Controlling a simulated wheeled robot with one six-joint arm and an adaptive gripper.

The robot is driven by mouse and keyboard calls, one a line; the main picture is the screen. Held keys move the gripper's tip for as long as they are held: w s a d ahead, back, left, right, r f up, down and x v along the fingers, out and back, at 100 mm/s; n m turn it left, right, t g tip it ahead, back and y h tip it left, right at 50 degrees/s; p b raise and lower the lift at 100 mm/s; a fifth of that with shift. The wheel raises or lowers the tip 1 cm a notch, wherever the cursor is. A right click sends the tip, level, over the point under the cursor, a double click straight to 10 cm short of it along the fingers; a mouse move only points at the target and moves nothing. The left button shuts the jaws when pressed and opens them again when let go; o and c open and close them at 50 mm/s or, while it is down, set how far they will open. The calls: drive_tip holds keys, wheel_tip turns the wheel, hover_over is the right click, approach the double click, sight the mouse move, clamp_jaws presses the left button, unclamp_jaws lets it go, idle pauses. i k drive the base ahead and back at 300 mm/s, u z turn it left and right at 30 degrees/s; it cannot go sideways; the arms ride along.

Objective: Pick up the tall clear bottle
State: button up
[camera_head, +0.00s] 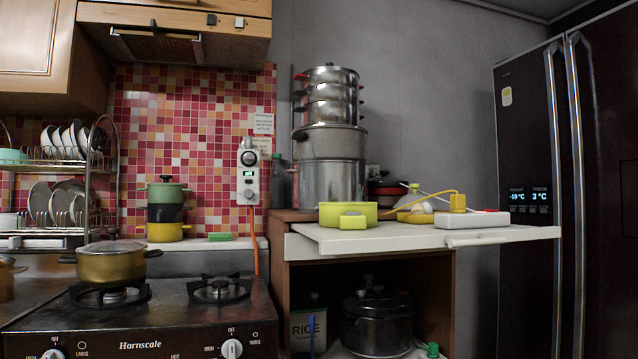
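A tall, see-through grey bottle (279,182) stands upright at the back of the wooden cabinet top, against the wall. It is just left of the tall stack of steel pots (332,180) and right of the wall-mounted control box (248,172). My gripper is not in view.
A pulled-out white shelf (400,238) projects in front, bearing a lime-green pan (348,214) and a white power strip (470,219). A gas stove (150,315) with a yellow pot (110,265) stands left. A dark fridge (570,180) stands right.

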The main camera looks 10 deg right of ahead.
sight(308, 162)
drive_tip(key=u, duration=1.05)
drive_tip(key=i, duration=0.6)
drive_tip(key=z, duration=0.35)
